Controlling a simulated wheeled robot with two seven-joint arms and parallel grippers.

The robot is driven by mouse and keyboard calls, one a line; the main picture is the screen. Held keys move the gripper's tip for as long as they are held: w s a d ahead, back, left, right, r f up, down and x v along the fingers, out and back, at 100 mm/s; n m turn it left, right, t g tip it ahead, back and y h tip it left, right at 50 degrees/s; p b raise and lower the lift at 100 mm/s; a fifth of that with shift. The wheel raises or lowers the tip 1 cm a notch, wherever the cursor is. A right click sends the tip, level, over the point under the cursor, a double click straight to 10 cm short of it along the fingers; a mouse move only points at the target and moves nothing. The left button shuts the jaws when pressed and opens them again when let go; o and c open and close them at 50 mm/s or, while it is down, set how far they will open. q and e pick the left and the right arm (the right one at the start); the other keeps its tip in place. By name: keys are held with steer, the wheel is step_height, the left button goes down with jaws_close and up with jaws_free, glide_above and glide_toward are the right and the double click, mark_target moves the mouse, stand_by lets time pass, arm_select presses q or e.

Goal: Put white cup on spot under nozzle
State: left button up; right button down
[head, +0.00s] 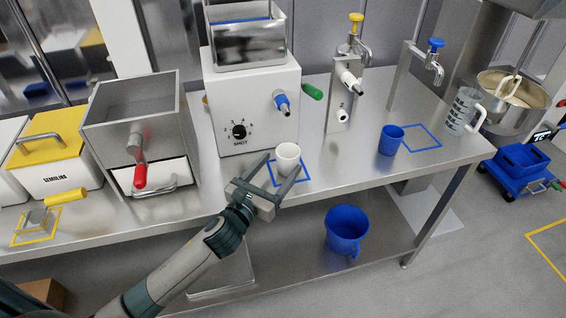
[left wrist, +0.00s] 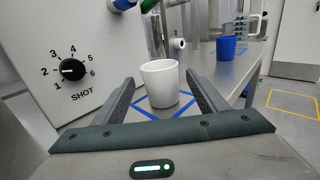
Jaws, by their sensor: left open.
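The white cup (head: 288,157) stands upright on the steel table, at the blue-outlined square (head: 306,178) in front of the white dosing machine (head: 252,112). My left gripper (head: 277,172) is open, with one finger on each side of the cup. In the left wrist view the cup (left wrist: 160,83) stands between the two open fingers (left wrist: 162,95), and blue tape lines (left wrist: 150,113) show around its base. A blue-tipped nozzle (head: 282,102) sticks out from the machine above and behind the cup. My right gripper is not in view.
A blue cup (head: 391,140) stands beside another blue square (head: 422,137). A clear measuring jug (head: 462,112) is near the right table end. A steel hopper with a red handle (head: 140,176) stands left of the machine. A blue bucket (head: 346,230) sits on the lower shelf.

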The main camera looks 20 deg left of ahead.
arm_select(q)
steer(key=s, duration=0.2)
steer(key=s+a+b, duration=0.1)
steer(key=s, duration=0.2)
steer(key=shift+f, duration=0.15)
steer(key=s, duration=0.2)
steer(key=shift+s+a, duration=0.25)
steer(key=shift+s, duration=0.15)
steer(key=shift+s+a+r+b, duration=0.1)
steer(key=shift+s+r+b, duration=0.1)
steer(key=shift+s+b, duration=0.1)
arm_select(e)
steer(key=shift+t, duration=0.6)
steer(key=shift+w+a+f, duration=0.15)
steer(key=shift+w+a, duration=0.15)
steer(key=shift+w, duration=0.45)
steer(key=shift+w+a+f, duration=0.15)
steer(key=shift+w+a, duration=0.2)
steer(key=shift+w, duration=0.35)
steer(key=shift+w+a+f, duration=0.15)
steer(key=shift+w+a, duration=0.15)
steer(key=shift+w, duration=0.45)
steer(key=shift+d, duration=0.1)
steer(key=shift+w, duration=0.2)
